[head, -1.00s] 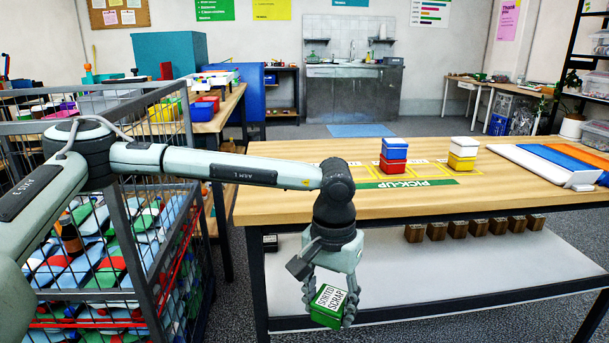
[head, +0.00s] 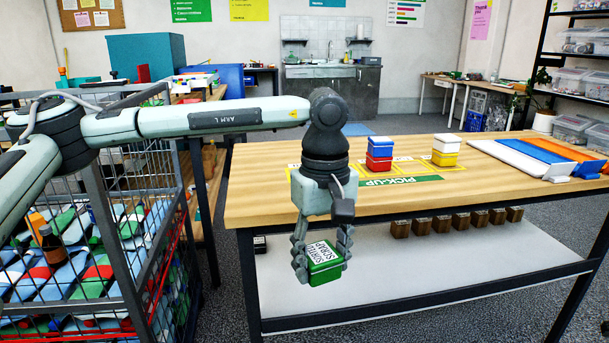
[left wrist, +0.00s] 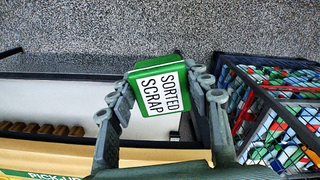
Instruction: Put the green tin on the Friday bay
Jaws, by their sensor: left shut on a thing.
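The green tin (head: 326,270) has a white label reading "SORTED SCRAP". My left gripper (head: 322,258) is shut on it and holds it in front of the wooden table's front edge, level with the lower shelf in the picture. In the left wrist view the tin (left wrist: 160,68) sits between the two fingers (left wrist: 165,92). Bays outlined in yellow lie on the table (head: 260,205) behind a green "PICK-UP" strip (head: 412,181). The bay names are too small to read, so I cannot tell which is Friday. My right gripper is not in view.
White, orange and blue panels (head: 540,155) lie at the table's right. Small brown boxes (head: 440,225) line the lower shelf.

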